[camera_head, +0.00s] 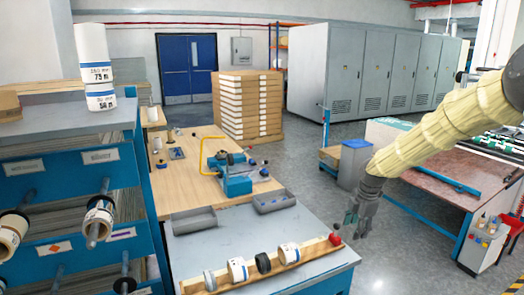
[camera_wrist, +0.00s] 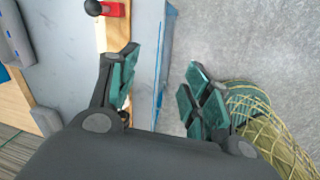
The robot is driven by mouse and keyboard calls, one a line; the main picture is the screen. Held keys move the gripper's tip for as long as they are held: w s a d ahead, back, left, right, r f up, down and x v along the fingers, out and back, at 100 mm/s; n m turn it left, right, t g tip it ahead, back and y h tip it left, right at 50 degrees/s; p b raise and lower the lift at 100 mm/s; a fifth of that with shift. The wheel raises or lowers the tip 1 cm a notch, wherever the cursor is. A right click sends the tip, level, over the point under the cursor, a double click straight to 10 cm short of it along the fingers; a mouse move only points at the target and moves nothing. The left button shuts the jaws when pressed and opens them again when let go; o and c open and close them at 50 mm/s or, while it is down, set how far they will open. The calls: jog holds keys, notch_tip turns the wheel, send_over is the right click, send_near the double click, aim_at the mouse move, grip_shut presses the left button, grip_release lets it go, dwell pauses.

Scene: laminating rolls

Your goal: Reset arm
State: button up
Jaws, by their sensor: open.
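My gripper (camera_head: 358,222) hangs at the end of my arm, which comes in from the right in its pale yellow cover. It points down just past the right edge of the grey-topped table (camera_head: 215,240). In the wrist view my gripper (camera_wrist: 160,90) shows two green-padded fingers spread wide apart with nothing between them. The table's blue side and the grey floor show between and beyond the fingers. A wooden rack (camera_head: 222,278) with several rolls and rings lies along the table's front edge, left of my gripper. A red knob (camera_head: 335,240) sits at the rack's right end.
A blue shelf unit (camera_head: 70,175) with rolls on rods stands at the left; stacked white rolls (camera_head: 95,70) stand on top. A wooden workbench (camera_head: 200,150) holds a blue device (camera_head: 236,180). A grey bin (camera_head: 355,165) and a brown-topped table (camera_head: 425,170) stand at the right. Floor between is clear.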

jog(key=s+a+f+m, duration=0.3)
jog(key=s+f, duration=0.5)
jog(key=f, duration=0.1)
jog(key=s+a+f+m+g+y, duration=0.1)
jog(key=s+a+f+m, duration=0.25)
jog(key=s+f, duration=0.55)
jog(key=s+a+f+m, duration=0.3)
jog(key=s+f, duration=0.4)
jog(key=f, duration=0.3)
jog(key=s+f+m, duration=0.2)
jog(key=s+m, duration=0.2)
jog(key=s, duration=0.6)
jog(key=s+f+m+h, duration=0.1)
jog(key=s+f+m, duration=0.2)
jog(key=s, duration=0.7)
jog(key=s+f+m+g, duration=0.1)
jog(key=s+m, duration=0.3)
jog(key=s, duration=0.7)
jog(key=shift+d+f+m+h, duration=0.25)
jog(key=shift+f+m+h, duration=0.1)
jog(key=shift+f, duration=0.55)
